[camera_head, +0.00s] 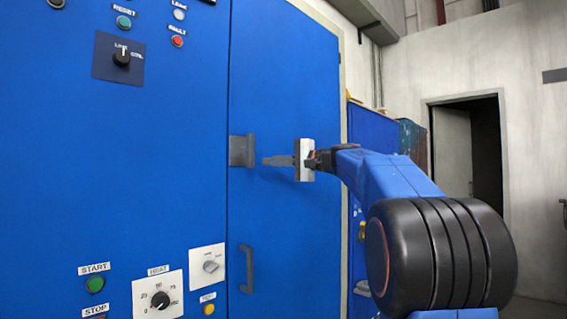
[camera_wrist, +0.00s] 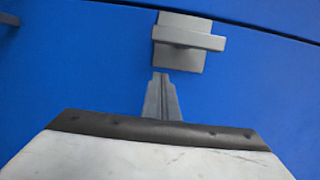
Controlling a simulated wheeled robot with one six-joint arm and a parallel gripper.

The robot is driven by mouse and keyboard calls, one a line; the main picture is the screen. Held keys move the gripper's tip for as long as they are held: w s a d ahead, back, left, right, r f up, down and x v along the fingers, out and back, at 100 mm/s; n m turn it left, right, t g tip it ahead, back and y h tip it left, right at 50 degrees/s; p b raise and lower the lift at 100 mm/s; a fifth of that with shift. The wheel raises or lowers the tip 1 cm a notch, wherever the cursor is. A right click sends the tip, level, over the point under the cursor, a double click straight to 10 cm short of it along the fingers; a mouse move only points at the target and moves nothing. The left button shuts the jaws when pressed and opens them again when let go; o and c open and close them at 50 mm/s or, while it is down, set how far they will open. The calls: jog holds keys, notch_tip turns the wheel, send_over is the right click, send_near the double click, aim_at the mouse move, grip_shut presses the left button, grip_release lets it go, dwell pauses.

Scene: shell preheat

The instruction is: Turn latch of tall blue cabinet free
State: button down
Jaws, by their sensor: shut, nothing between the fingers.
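The tall blue cabinet (camera_head: 285,95) fills the left and middle of the head view. Its grey latch (camera_head: 241,151) sits at the left edge of the door, partway up. In the wrist view the latch (camera_wrist: 182,42) is a grey plate with a raised bar lying across it. My gripper (camera_head: 265,161) is shut and empty, pointing left at the latch, a small gap to its right. In the wrist view the closed fingertips (camera_wrist: 161,76) end just below the latch bar and look apart from it.
A dark door handle (camera_head: 246,269) is below the latch. Left of the door are a black selector knob (camera_head: 122,57), a heat dial (camera_head: 159,299), a grey switch (camera_head: 210,266) and a green start button (camera_head: 94,284). An open doorway (camera_head: 487,150) is at the right.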

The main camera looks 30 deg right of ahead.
aim_at(247, 151)
jog(key=shift+s+a, duration=0.25)
jog(key=shift+a, duration=0.75)
jog(key=shift+s+a, duration=0.25)
jog(key=shift+a, duration=0.7)
